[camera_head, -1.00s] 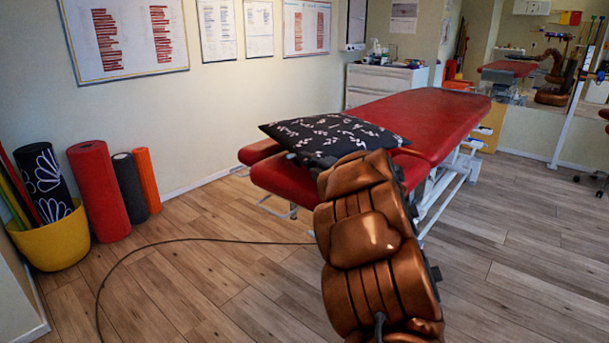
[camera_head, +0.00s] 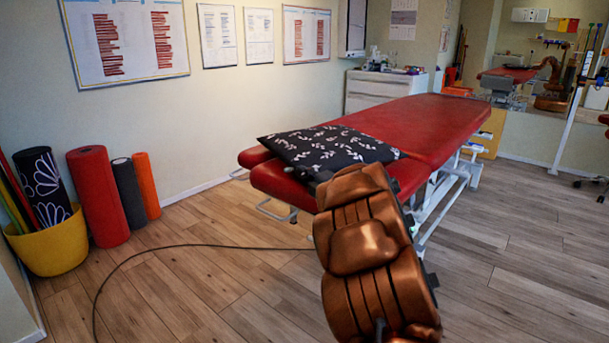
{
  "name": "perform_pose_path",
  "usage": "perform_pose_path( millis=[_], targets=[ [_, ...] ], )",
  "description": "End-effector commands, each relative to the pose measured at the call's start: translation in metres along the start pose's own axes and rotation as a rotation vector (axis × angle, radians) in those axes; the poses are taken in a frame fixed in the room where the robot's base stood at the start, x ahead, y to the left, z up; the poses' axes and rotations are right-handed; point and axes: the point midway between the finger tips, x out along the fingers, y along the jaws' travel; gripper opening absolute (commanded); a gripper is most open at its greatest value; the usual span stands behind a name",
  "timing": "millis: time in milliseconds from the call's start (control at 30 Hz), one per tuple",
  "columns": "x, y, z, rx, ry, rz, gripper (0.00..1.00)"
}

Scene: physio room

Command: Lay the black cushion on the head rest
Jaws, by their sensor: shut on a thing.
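The black cushion (camera_head: 335,146) with a pale leaf pattern lies over the near end of the red treatment table (camera_head: 430,120). It spans the red head rest (camera_head: 282,184), whose padded parts show at its left and front edges. I cannot tell whether the cushion rests fully on the padding or is held just above it. My gripper (camera_head: 319,178) is mostly hidden behind my copper-coloured arm; only a small dark part shows at the cushion's near edge, where it is shut on the cushion.
A yellow bucket (camera_head: 48,245) with rolled mats, a red roll (camera_head: 97,196), a dark roll (camera_head: 129,193) and an orange roll (camera_head: 147,186) stand along the left wall. A white cabinet (camera_head: 383,91) stands behind the table. A cable crosses the open wooden floor.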

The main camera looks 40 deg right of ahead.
Motion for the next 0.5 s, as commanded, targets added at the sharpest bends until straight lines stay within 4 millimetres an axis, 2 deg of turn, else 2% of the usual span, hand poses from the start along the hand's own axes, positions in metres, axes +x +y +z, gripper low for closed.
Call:
perform_pose_path(
  millis=[367, 400, 500],
  targets=[
    [-0.001, -0.016, 0.0, 0.004, 0.0, -0.015, 0.0],
    [-0.001, -0.017, -0.001, 0.006, 0.001, -0.017, 0.12],
    [-0.001, -0.019, -0.001, 0.007, 0.0, -0.021, 0.22]
  ],
)
